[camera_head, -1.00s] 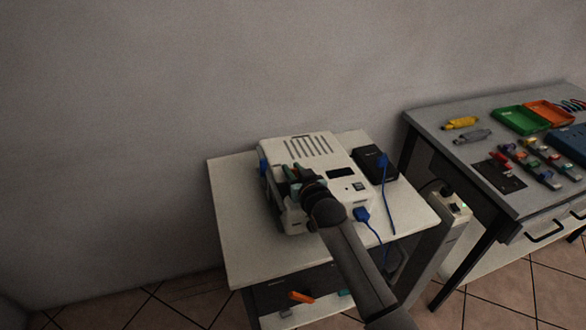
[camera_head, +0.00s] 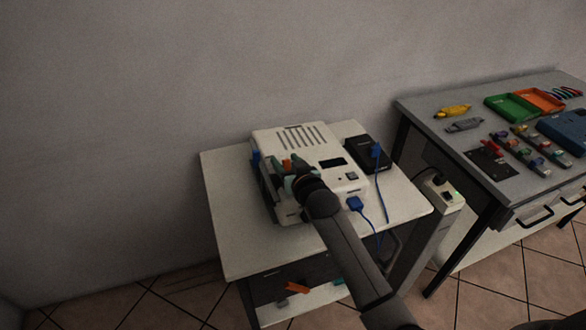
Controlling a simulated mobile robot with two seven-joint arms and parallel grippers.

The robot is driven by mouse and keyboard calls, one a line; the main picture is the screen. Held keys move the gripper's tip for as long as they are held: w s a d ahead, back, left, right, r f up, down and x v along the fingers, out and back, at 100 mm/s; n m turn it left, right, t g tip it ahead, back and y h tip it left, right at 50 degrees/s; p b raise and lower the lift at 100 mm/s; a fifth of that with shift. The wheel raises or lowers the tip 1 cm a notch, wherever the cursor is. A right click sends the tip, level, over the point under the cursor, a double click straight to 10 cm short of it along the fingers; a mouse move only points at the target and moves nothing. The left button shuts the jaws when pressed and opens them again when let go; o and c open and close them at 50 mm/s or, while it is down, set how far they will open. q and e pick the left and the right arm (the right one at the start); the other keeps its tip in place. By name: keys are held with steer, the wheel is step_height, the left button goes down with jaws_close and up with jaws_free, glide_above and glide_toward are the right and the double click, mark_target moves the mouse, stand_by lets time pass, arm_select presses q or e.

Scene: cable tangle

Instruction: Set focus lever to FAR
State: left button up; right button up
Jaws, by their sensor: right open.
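A white projector-like device (camera_head: 301,142) sits on the small white table (camera_head: 237,236). My right arm reaches in from the lower right, over the device's front left part. My right gripper (camera_head: 283,168) is open at that front left side, with its fingers close to the device. A small orange-red piece, which may be the focus lever (camera_head: 287,165), shows between or just beside the fingers. I cannot tell whether they touch it. The lever's markings are hidden or too small to read. My left gripper is not in view.
A black box (camera_head: 368,153) with a blue cable (camera_head: 384,187) stands right of the device. A blue plug (camera_head: 354,203) is at the device's front. A grey workbench (camera_head: 416,112) with trays and connectors stands to the right. A power strip (camera_head: 441,190) is between the tables.

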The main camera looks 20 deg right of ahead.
steer(key=v, duration=1.2)
steer(key=shift+s+r, duration=0.1)
steer(key=s+d+f+n+g, duration=0.1)
steer(key=s+f+g, duration=0.3)
steer(key=s, duration=0.5)
steer(key=s+f+n+g, duration=0.1)
steer(key=s+f+g, duration=0.3)
steer(key=s, duration=0.5)
steer(key=s+d+f+n+g, duration=0.1)
steer(key=s+f+g, duration=0.25)
steer(key=s, duration=0.55)
steer(key=w+a+f+t+y, duration=0.1)
steer(key=w+a+f+t, duration=0.1)
steer(key=f, duration=0.3)
steer(key=w+a+f+t+y+p, duration=0.1)
steer(key=w+a+f+t, duration=0.1)
steer(key=f, duration=0.4)
steer(key=shift+a+t, duration=0.45)
steer(key=shift+t, duration=0.4)
steer(key=shift+w, duration=0.1)
stand_by(1.0)
